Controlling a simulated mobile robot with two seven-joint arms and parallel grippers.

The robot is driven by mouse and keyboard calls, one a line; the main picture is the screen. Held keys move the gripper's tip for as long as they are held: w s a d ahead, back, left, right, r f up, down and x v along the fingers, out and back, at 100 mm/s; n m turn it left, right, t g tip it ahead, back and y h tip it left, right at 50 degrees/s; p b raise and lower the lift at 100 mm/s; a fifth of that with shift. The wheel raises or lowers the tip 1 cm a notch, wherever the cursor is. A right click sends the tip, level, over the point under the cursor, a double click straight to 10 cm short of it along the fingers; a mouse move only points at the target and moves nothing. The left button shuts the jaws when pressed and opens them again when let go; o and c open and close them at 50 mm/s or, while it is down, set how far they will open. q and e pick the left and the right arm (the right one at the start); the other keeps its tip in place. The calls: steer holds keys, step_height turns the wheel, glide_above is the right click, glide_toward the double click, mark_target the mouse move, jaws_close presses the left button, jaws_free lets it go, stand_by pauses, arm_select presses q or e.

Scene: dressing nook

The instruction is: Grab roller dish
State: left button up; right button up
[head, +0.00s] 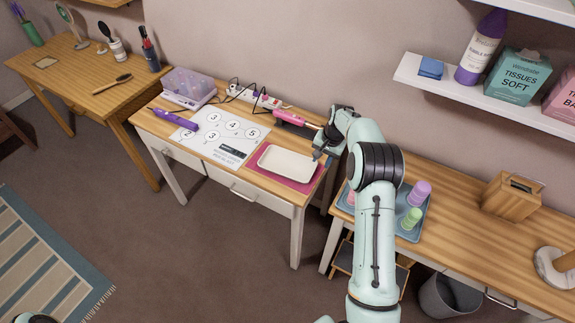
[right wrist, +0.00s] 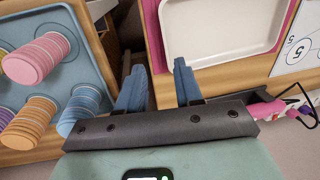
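A cream, shallow rectangular dish (head: 287,163) lies empty on a pink mat (head: 252,172) at the right end of the middle table. The dish also shows at the top of the right wrist view (right wrist: 220,30). My right gripper (head: 320,155) is at the dish's right end. In the right wrist view its blue fingers (right wrist: 157,75) are spread with nothing held between them; one finger is close to the dish's rim, and I cannot tell whether it touches. My left gripper is not in view.
A blue tray (head: 408,234) with several pastel rollers stands on the right table, partly hidden by my right arm. A pink tool (head: 290,118) and a power strip (head: 253,98) with cables lie behind the dish. A numbered sheet (head: 222,135) lies left.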

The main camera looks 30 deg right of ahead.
mark_target(313, 171)
steer(key=shift+w+a+f, duration=0.1)
steer(key=shift+w+f, duration=0.1)
steer(key=shift+f, duration=0.25)
steer(key=shift+w+a+f, duration=0.1)
steer(key=shift+w+f, duration=0.05)
steer(key=shift+f, duration=0.25)
steer(key=shift+w+a+f, duration=0.2)
steer(key=shift+f, duration=0.65)
steer(key=shift+w+a+f, duration=0.15)
steer(key=shift+a+f, duration=0.05)
steer(key=shift+f, duration=0.65)
steer(key=shift+w+a+f, duration=0.2)
steer(key=shift+f, duration=0.65)
jaws_close()
